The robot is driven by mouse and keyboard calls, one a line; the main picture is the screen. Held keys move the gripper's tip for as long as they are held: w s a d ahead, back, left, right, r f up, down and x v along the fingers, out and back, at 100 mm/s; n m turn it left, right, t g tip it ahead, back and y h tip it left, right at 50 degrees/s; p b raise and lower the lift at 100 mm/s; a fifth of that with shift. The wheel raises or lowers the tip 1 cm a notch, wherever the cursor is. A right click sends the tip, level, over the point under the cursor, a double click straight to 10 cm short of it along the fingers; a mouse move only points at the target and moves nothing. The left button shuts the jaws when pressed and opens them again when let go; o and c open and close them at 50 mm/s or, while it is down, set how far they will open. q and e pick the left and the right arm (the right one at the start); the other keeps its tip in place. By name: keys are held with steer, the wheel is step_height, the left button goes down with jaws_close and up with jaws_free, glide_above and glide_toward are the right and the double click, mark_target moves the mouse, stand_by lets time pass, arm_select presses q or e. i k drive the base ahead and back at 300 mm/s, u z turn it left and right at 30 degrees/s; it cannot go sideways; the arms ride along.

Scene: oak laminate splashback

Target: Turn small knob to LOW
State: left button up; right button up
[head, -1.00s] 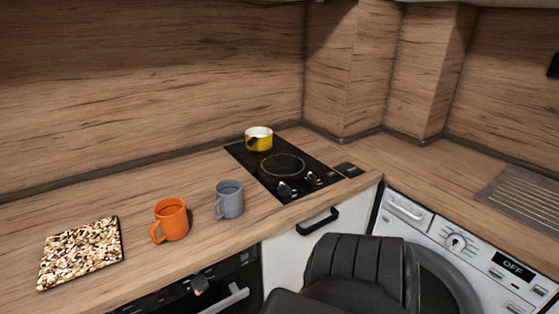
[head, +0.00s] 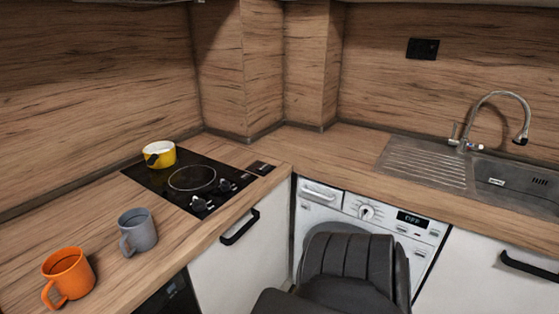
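The black hob (head: 150,180) is set into the counter left of the corner. Two dark knobs with light edges stand on its front right part: a nearer knob (head: 198,204) and a farther knob (head: 227,187). I cannot tell from here which is smaller, and their markings are too small to read. The washing machine has a round dial (head: 367,212) beside a display reading OFF. Neither of my grippers is in view.
A yellow pot (head: 160,154) stands at the hob's back. A grey mug (head: 138,232) and an orange mug (head: 68,276) stand on the counter to its left. A dark padded chair (head: 345,265) stands before the washing machine (head: 425,235). The sink (head: 515,185) is at right.

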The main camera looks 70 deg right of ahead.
mark_target(225, 187)
steer(key=z, duration=2)
